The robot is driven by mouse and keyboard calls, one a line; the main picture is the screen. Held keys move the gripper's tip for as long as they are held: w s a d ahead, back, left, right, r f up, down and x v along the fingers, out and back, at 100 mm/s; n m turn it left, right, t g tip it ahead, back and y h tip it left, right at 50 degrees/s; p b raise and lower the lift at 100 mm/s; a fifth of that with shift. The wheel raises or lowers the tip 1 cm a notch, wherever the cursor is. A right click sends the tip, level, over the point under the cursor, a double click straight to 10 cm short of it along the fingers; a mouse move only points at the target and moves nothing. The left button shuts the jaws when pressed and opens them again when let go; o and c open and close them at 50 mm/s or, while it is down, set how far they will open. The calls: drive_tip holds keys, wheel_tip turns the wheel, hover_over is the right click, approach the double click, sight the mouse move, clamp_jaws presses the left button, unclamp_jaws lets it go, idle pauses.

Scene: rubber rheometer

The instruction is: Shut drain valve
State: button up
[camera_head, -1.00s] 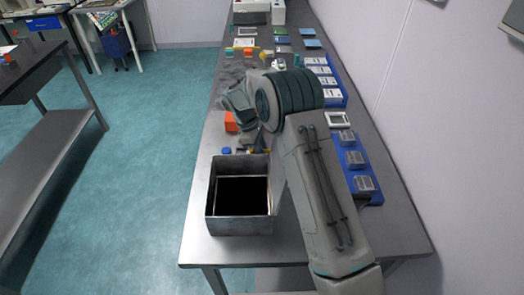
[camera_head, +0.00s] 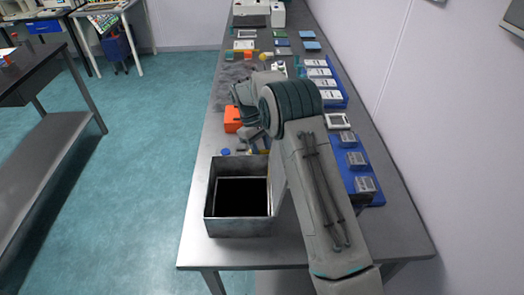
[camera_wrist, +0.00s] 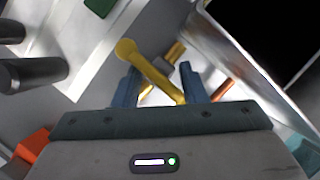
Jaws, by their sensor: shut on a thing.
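In the wrist view, the drain valve's yellow lever (camera_wrist: 150,71) runs slantwise from a round knob at upper left down between my gripper's (camera_wrist: 160,86) two blue fingers. My gripper is shut on this lever. Brass fittings (camera_wrist: 175,53) of the valve show behind it, beside the open metal tank (camera_wrist: 215,50). In the head view, the tank (camera_head: 212,215) stands at the table's near end. My gripper is at its far side there, and my arm hides most of the valve.
An orange box (camera_head: 233,119) and a blue cap (camera_head: 225,152) lie close to my gripper. The floor left of the table is clear.

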drive_tip(key=shift+w, duration=0.1)
drive_tip(key=o, duration=0.8)
drive_tip(key=shift+d, duration=0.15)
drive_tip(key=shift+o, duration=0.2)
drive_tip(key=shift+w+a+r, duration=0.1)
drive_tip(key=shift+a+r, duration=0.1)
drive_tip(key=shift+r, duration=0.05)
drive_tip(key=v, duration=1.3)
drive_tip(key=shift+r+b, duration=0.2)
drive_tip(key=shift+b, duration=0.2)
